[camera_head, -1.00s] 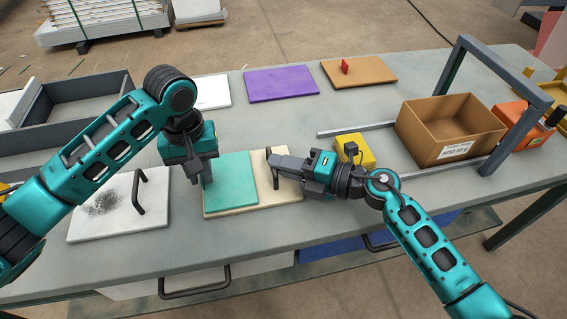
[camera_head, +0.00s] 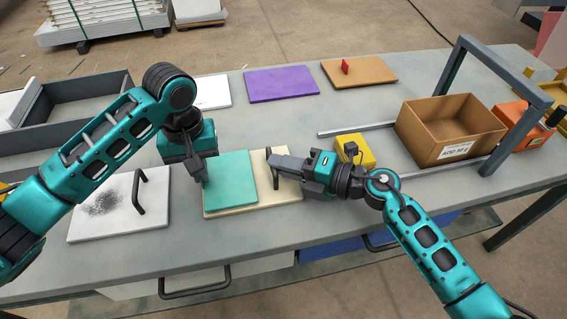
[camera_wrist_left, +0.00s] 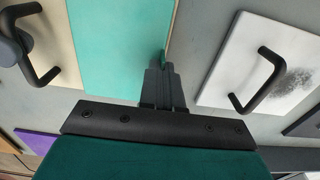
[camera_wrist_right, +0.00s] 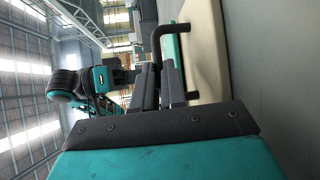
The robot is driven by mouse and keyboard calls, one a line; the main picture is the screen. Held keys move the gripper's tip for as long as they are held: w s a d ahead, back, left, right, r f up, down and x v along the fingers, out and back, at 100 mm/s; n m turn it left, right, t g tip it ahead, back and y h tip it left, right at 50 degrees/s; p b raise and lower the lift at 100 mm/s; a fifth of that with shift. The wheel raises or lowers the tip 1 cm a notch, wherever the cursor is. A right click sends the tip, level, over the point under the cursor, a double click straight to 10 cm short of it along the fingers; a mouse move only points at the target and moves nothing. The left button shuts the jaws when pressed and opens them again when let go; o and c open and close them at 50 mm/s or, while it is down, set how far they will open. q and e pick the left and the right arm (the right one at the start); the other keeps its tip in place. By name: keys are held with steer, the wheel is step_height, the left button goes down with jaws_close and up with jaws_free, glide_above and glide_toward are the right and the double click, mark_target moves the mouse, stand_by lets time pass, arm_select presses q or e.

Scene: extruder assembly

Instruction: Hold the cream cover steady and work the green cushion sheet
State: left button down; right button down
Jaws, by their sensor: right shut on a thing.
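The cream cover (camera_head: 291,186) lies flat on the bench with the green cushion sheet (camera_head: 232,178) on its left part. The cover has a black handle (camera_head: 271,168) on its right part. My right gripper (camera_head: 277,166) is shut on this handle from the right; the right wrist view shows the handle (camera_wrist_right: 157,40) at the fingertips. My left gripper (camera_head: 204,182) points down at the sheet's left edge. In the left wrist view its fingers (camera_wrist_left: 163,70) are together beside the edge of the green sheet (camera_wrist_left: 115,50). I see no part of the sheet between them.
A white cover (camera_head: 115,215) with a dark smudge and black handle lies to the left. A yellow block (camera_head: 356,151) sits close to my right wrist. Behind are a purple sheet (camera_head: 281,83), a brown board (camera_head: 358,71) and a cardboard box (camera_head: 450,130).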

arm_select(q)
steer(key=shift+r, duration=3.9)
arm_select(e)
steer(key=c, duration=1.1)
jaws_free()
steer(key=shift+f, duration=0.1)
steer(key=shift+s+d, duration=0.1)
